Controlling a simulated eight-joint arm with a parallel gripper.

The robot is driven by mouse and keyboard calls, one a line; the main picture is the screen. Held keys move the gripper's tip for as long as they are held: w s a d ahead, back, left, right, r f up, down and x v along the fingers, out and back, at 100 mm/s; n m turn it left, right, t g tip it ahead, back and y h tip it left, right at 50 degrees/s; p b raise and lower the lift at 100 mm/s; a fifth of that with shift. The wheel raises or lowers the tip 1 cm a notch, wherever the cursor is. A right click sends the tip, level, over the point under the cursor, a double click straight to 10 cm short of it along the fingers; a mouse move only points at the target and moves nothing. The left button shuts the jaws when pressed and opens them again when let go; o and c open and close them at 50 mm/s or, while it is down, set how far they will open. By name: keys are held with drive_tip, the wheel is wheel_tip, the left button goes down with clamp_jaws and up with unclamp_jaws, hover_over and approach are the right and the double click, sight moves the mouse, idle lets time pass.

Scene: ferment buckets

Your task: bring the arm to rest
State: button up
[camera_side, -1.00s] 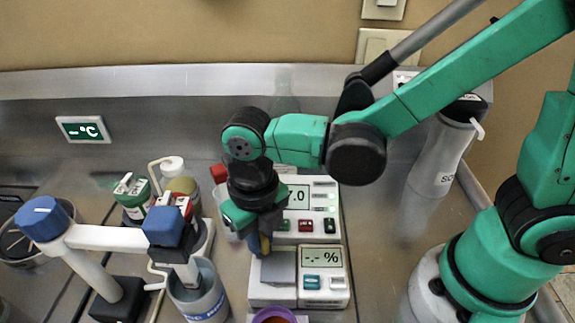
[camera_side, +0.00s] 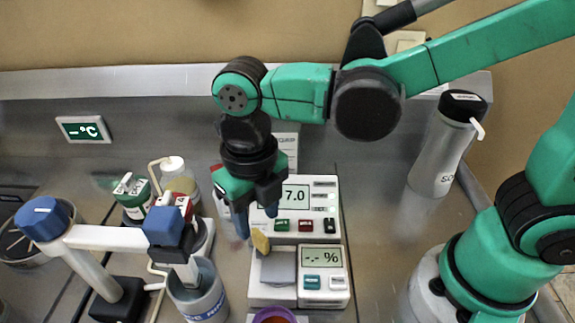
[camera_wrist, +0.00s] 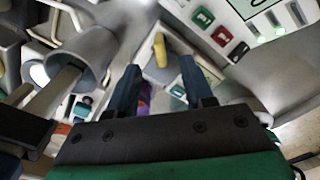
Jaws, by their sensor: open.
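My gripper (camera_side: 257,222) is open, pointing down over the two white bench meters. Its two blue fingers are apart in the wrist view (camera_wrist: 160,67), with nothing seen held between them. A small yellow piece (camera_side: 260,241) shows just below the fingertips by the grey plate of the lower meter; it also shows beyond the fingers in the wrist view (camera_wrist: 160,49). I cannot tell from the side view whether a finger touches it. My arm is raised and bent, reaching in from the right.
The upper meter (camera_side: 322,209) reads 7.0; the lower meter (camera_side: 323,293) shows dashes and a percent sign. A stirrer with a blue knob (camera_side: 164,225) stands over a grey cup (camera_side: 197,296) at left. A steel bottle (camera_side: 436,160) stands right. A purple-rimmed cup (camera_side: 273,315) is at the front.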

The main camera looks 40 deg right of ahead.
drive_tip(key=shift+r, duration=0.4)
drive_tip(key=shift+d+m, duration=0.15)
drive_tip(key=shift+m, duration=0.15)
drive_tip(key=d+m+t, duration=0.2)
drive_tip(key=d+m, duration=0.3)
drive_tip(key=m, duration=0.7)
drive_tip(key=w+d+r+m+t, duration=0.1)
drive_tip(key=d+m, duration=0.4)
drive_tip(key=m, duration=0.6)
drive_tip(key=d+r+m+t, duration=0.1)
drive_tip(key=d+m+t, duration=0.3)
drive_tip(key=m, duration=0.8)
drive_tip(key=shift+w+d+r+m, duration=0.15)
drive_tip(key=shift+d, duration=0.4)
drive_tip(key=shift+w+d+r+m, duration=0.1)
drive_tip(key=shift+d+m, duration=0.05)
drive_tip(key=shift+d, duration=0.35)
drive_tip(key=shift+c, duration=0.2)
